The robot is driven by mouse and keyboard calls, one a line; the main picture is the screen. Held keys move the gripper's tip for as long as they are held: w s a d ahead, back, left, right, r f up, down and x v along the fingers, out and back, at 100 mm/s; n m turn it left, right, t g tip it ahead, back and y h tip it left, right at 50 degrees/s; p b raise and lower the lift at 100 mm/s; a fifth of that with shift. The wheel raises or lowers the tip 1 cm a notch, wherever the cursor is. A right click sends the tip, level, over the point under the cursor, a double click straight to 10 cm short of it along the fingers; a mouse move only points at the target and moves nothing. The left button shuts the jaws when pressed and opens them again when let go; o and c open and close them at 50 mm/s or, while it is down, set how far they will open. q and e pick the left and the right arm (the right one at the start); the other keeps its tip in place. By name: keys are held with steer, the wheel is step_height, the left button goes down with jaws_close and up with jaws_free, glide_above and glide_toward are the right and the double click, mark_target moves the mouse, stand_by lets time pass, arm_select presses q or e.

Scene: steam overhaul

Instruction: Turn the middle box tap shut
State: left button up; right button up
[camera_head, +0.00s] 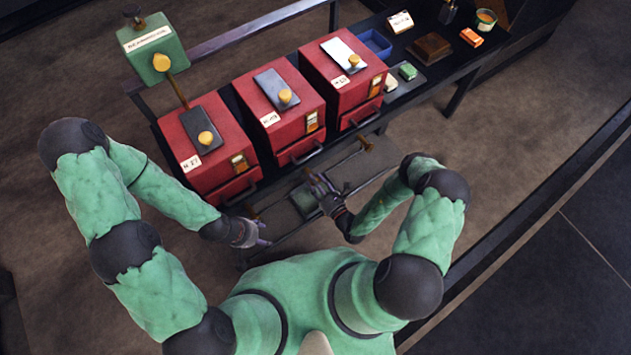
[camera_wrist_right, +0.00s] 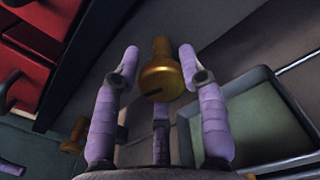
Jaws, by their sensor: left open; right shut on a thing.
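Three red boxes stand in a row on the bench, and the middle box (camera_head: 280,110) has a brass knob on its lid. My right gripper (camera_head: 318,183) is below the middle box in the head view and covers what it holds there. In the right wrist view my right gripper's purple fingers (camera_wrist_right: 158,62) are closed around the brass tap (camera_wrist_right: 160,78). The tap has a dark slot on its face. My left gripper (camera_head: 258,236) is open and empty, below the left box (camera_head: 210,145).
Another brass tap (camera_head: 365,143) sits on the rail below the right box (camera_head: 342,70). A green tray (camera_wrist_right: 262,120) lies beside my right gripper. A green box (camera_head: 152,50) stands at the back left. A blue tray (camera_head: 375,43) and small items lie at the right.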

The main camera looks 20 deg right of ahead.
steer(key=m, duration=0.4)
steer(key=m+b, duration=0.1)
steer(key=m, duration=0.2)
steer(key=shift+w+d+r, duration=0.15)
steer(key=shift+w+d, duration=0.15)
steer(key=shift+d, duration=0.1)
steer(key=m, duration=0.4)
steer(key=shift+d+m, duration=0.1)
steer(key=shift+m, duration=0.3)
steer(key=shift+m+b, duration=0.5)
steer(key=shift+m, duration=1.3)
steer(key=shift+d, duration=0.1)
steer(key=o, duration=1.1)
steer(key=shift+f, duration=0.2)
steer(key=shift+s+a, duration=0.2)
steer(key=shift+v, duration=5.9)
